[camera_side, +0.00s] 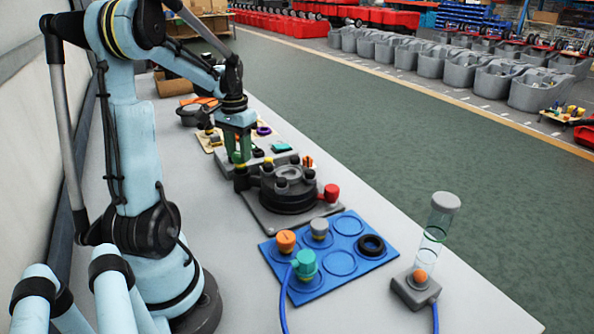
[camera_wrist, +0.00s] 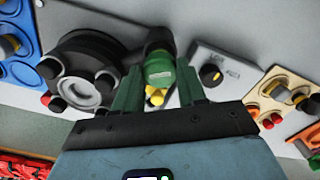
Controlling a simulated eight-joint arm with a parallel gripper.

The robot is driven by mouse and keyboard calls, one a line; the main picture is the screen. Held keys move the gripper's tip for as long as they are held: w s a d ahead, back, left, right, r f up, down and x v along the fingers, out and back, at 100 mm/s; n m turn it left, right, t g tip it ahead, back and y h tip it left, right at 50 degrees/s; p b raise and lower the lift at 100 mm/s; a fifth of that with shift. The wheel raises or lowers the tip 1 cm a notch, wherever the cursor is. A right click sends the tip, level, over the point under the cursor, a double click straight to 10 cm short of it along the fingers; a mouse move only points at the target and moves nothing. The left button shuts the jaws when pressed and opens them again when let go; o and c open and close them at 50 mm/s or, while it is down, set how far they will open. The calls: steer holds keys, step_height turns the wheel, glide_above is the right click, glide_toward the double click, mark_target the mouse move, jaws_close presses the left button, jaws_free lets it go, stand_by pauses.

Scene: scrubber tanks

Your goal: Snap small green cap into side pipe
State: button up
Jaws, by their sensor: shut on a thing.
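My gripper (camera_wrist: 160,72) points down with its two green fingers around a small green cap (camera_wrist: 159,68), which has a yellow part below it. In the side view my gripper (camera_side: 239,156) is at the far-left side of the black scrubber tank (camera_side: 287,196), and the cap is mostly hidden by the fingers. The dark side pipe (camera_wrist: 158,38) of the tank lies directly beyond the cap in the wrist view. The cap overlaps its end, and I cannot tell whether they touch or the cap is seated.
A blue tray (camera_side: 305,284) with coloured caps and a black ring lies nearer. A clear tube (camera_side: 434,240) stands at right. A grey box with a dial (camera_wrist: 211,74) is beside my gripper.

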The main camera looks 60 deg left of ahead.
steer(key=shift+f, duration=1.4)
stand_by(1.5)
jaws_close()
stand_by(0.6)
steer(key=o, duration=1.8)
jaws_free()
steer(key=shift+r, duration=0.1)
steer(key=shift+r, duration=3.35)
